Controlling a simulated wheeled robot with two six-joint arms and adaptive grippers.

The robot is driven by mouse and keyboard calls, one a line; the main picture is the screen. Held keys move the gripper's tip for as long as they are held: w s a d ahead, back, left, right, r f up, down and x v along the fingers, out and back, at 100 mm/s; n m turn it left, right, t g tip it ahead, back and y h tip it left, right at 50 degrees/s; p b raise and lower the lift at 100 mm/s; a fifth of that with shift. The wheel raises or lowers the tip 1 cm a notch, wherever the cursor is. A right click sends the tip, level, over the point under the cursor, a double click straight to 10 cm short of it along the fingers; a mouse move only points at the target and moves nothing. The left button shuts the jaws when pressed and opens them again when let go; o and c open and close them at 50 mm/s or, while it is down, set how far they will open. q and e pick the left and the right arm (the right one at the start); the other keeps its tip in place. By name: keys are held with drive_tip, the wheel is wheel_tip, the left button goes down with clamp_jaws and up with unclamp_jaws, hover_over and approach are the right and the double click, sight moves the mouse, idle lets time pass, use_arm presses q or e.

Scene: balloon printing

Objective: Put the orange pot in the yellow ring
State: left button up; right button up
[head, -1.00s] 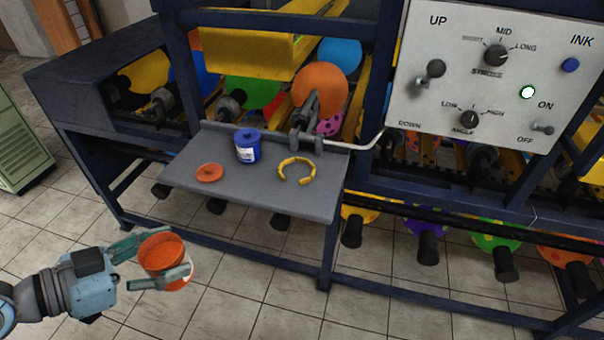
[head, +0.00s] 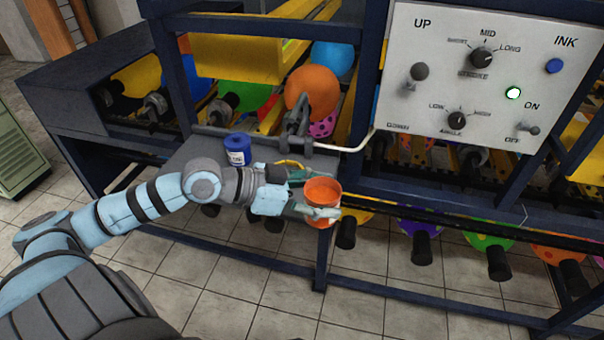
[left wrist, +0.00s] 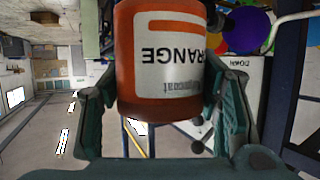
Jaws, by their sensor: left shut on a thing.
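The orange pot (head: 323,193) is open at the top and upright, held by my left gripper (head: 318,202) at the front right corner of the grey shelf. In the left wrist view the pot (left wrist: 160,60) shows a white label, with the gripper's fingers (left wrist: 165,110) on both sides of it. The yellow ring (head: 289,164) lies on the shelf behind my left gripper. Only its far edge shows; the rest is hidden by the gripper. My right gripper is not in view.
A blue pot (head: 238,150) stands on the grey shelf (head: 190,150), left of the ring. My left arm covers the shelf's front. A metal rod and clamp (head: 296,122) rise behind the ring. A control panel (head: 480,75) stands to the right.

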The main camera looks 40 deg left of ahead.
use_arm(q)
drive_tip(key=w+a+r+n+t+y+p, duration=0.1)
drive_tip(key=w+a+r+n+y, duration=0.5)
drive_tip(key=a, duration=0.4)
drive_tip(key=w+a+r+n+t+y+p, duration=0.15)
drive_tip(key=w+a+r+n+y, duration=0.25)
drive_tip(key=w+a+n+y, duration=0.4)
drive_tip(key=shift+m+y, duration=0.3)
drive_tip(key=shift+y, duration=0.1)
drive_tip(key=f, duration=0.6)
drive_tip(key=a+f+b, duration=0.1)
drive_tip(key=f, duration=1.2)
drive_tip(key=shift+s+a+f+b, duration=0.15)
drive_tip(key=shift+s+f+b, duration=0.15)
drive_tip(key=shift+f, duration=0.1)
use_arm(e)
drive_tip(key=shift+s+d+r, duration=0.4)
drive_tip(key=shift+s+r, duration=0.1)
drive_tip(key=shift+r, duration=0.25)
use_arm(q)
drive_tip(key=o, duration=1.3)
drive_tip(key=shift+r, duration=0.1)
